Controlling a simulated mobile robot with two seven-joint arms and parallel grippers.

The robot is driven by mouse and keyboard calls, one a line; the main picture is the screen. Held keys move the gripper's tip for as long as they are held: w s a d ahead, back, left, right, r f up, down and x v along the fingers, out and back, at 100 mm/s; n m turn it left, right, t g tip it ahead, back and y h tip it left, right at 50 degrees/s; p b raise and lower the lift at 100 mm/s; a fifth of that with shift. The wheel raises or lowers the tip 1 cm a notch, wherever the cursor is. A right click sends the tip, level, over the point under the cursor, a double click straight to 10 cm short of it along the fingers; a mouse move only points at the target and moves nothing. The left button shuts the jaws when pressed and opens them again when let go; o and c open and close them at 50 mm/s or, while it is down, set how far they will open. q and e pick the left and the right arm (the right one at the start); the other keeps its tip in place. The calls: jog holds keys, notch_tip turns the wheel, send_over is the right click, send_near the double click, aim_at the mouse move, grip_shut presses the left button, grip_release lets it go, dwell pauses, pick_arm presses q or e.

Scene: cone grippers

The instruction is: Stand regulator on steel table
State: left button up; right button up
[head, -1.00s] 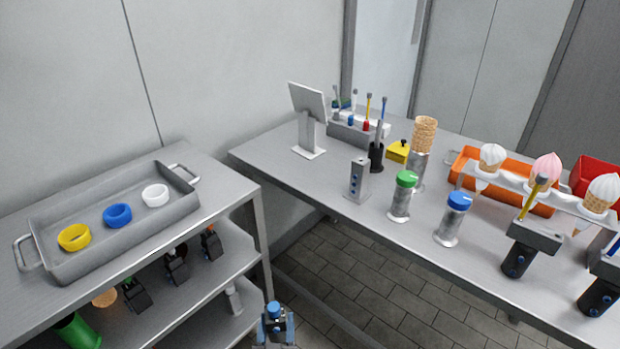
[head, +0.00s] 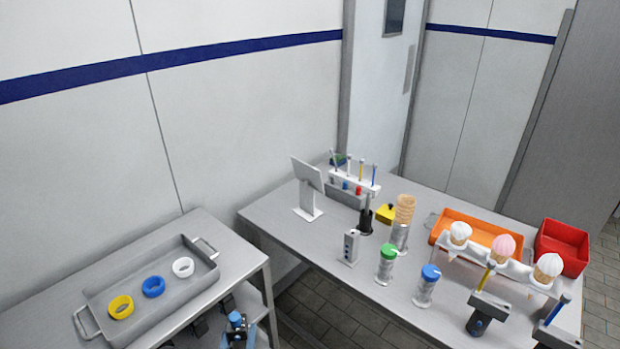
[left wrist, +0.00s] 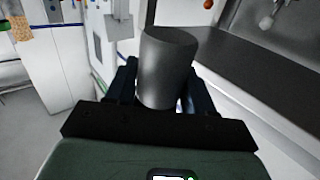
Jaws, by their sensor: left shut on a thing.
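My left gripper (head: 237,334) shows at the bottom edge of the head view, in front of the shelf rack. It is shut on a small upright thing with a blue top, which I take to be the regulator (head: 236,319). In the left wrist view the held thing is a plain dark grey cylinder (left wrist: 167,65) between the fingers of my left gripper (left wrist: 158,92). The steel table (head: 330,262) stands to the right, apart from the gripper. My right gripper is not in view.
On the steel table stand a tablet stand (head: 308,190), a grey block with buttons (head: 350,247), a green-capped jar (head: 386,265), a blue-capped jar (head: 426,287), a cone stack (head: 403,212) and a cone rack (head: 495,257). Bare surface shows near its left corner. A tray (head: 150,290) with rings lies on the rack.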

pick_arm(q)
jog(key=shift+w+a+r+p, duration=0.1)
jog(key=shift+r+p, duration=0.2)
jog(key=shift+r, duration=0.15)
jog(key=shift+w+a+r+p, duration=0.1)
jog(key=shift+r+p, duration=0.15)
jog(key=shift+r, duration=0.15)
jog(key=s+f, duration=0.4)
jog(key=shift+f, duration=0.4)
jog(key=shift+d, duration=0.15)
jog(key=shift+a, duration=0.25)
